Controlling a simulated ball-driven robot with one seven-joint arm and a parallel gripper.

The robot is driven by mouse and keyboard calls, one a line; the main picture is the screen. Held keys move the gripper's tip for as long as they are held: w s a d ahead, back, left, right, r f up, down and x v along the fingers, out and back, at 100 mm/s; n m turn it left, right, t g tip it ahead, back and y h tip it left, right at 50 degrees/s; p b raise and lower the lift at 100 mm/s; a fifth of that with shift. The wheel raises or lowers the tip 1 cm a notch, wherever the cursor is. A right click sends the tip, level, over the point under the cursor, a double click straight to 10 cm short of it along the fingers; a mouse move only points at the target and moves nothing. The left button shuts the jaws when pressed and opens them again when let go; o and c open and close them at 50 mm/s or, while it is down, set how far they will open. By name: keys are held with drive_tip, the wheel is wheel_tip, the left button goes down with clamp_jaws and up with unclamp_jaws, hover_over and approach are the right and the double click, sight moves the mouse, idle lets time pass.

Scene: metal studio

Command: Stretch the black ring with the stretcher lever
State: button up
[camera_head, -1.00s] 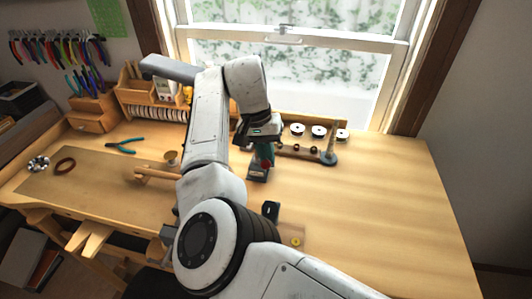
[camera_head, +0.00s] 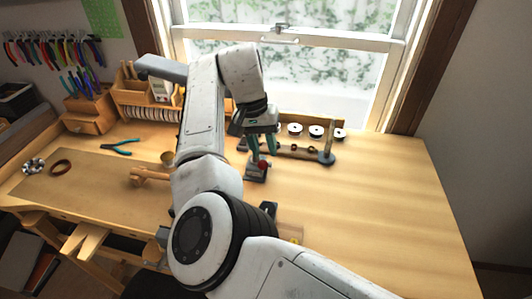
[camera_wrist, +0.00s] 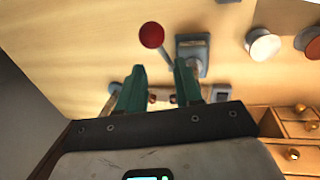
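The stretcher (camera_head: 256,173) stands on the bench, just below my gripper (camera_head: 263,148) in the head view. Its lever has a red ball knob (camera_head: 262,164), which also shows in the wrist view (camera_wrist: 152,35). There the lever's rod runs down from the knob toward my fingers. My gripper's two teal fingers (camera_wrist: 159,85) are apart, with no object clearly held between them. The knob lies beyond the fingertips. Several small dark rings (camera_head: 295,149) sit on a rack right of the gripper. I cannot tell which ring is the black one, or whether one is on the stretcher.
White spools (camera_head: 316,131) stand behind the rack, and a post on a round base (camera_head: 326,157) stands at its right end. Teal pliers (camera_head: 122,147) and a brown ring (camera_head: 61,167) lie at left. The bench's right side is clear.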

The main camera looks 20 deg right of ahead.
wheel_tip(320, 180, up, 8)
drive_tip(key=a+b, duration=0.1)
drive_tip(key=shift+w, duration=0.45)
drive_tip(key=shift+r, duration=0.1)
